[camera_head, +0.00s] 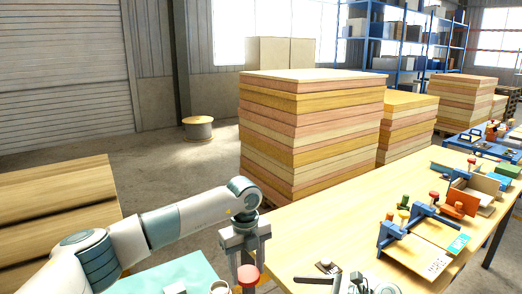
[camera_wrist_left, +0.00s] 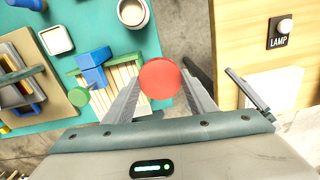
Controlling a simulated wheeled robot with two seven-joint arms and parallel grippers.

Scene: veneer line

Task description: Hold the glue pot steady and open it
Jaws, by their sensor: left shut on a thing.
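The glue pot shows as a round red lid (camera_head: 248,273) in the head view and as a red disc (camera_wrist_left: 160,79) in the left wrist view. My left gripper (camera_head: 246,262) points down with one finger on each side of it. In the left wrist view the fingers (camera_wrist_left: 159,90) are closed in on it from both sides. The lid is on top, and the pot's body below it is mostly hidden.
A wooden bench (camera_head: 325,225) with blue clamps (camera_head: 390,232) lies right. Stacked boards (camera_head: 310,130) stand behind.

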